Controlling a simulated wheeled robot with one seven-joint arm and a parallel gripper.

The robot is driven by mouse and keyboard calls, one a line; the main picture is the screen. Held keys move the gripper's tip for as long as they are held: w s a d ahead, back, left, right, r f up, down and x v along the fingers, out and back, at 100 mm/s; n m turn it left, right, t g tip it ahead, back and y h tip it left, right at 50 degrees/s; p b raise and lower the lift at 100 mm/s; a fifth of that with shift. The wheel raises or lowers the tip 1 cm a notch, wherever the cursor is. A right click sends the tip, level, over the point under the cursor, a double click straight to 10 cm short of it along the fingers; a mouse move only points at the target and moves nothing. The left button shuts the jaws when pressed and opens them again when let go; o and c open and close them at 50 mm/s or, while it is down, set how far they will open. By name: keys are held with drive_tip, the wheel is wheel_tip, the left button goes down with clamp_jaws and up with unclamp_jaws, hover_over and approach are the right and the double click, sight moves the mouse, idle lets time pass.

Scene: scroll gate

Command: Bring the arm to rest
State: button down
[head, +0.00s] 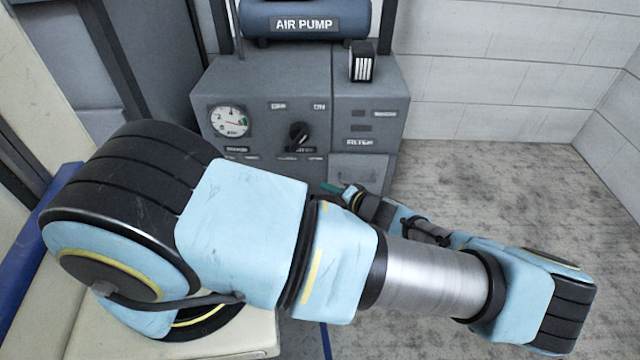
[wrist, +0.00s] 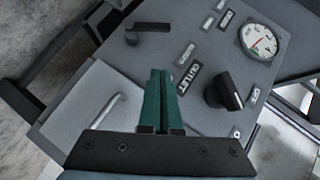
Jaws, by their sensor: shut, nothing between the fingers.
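My arm (head: 430,280) stretches across the lower part of the head view, bent at the elbow on the right. My gripper (wrist: 158,78) shows in the wrist view as two green fingers, shut together with nothing between them. It points toward the front of the grey pump cabinet (head: 270,85), and I cannot tell whether it touches. In the head view a green fingertip (head: 332,188) shows just in front of the cabinet, below the dial and knob. The rest of the gripper is mostly hidden there by my arm.
The cabinet carries a gauge (head: 230,120), a black knob (head: 299,134) and a drawer-like panel (head: 360,168). A blue air pump tank (head: 305,22) and a small black filter block (head: 362,62) are on top. Bare floor (head: 500,190) lies to the right, before a white wall (head: 500,70).

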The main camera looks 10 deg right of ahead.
drive_tip(key=shift+s+d+r, duration=0.15)
drive_tip(key=shift+s+d, duration=0.05)
drive_tip(key=shift+s, duration=0.15)
idle(0.3)
drive_tip(key=s+a+r+n+g, duration=0.5)
drive_tip(key=s+a+r+g, duration=0.1)
drive_tip(key=a+g, duration=0.35)
drive_tip(key=s+a+r+n+h, duration=0.1)
drive_tip(key=a+r+h, duration=0.35)
drive_tip(key=r, duration=0.85)
drive_tip(key=s+a+r+h, duration=0.1)
drive_tip(key=a+r+h, duration=0.3)
drive_tip(key=r, duration=0.9)
wheel_tip(320, 180, up, 28)
drive_tip(key=a+y+p, duration=0.1)
drive_tip(key=p, duration=2.6)
drive_tip(key=shift+a+f+g, duration=0.25)
drive_tip(key=shift+g, duration=0.1)
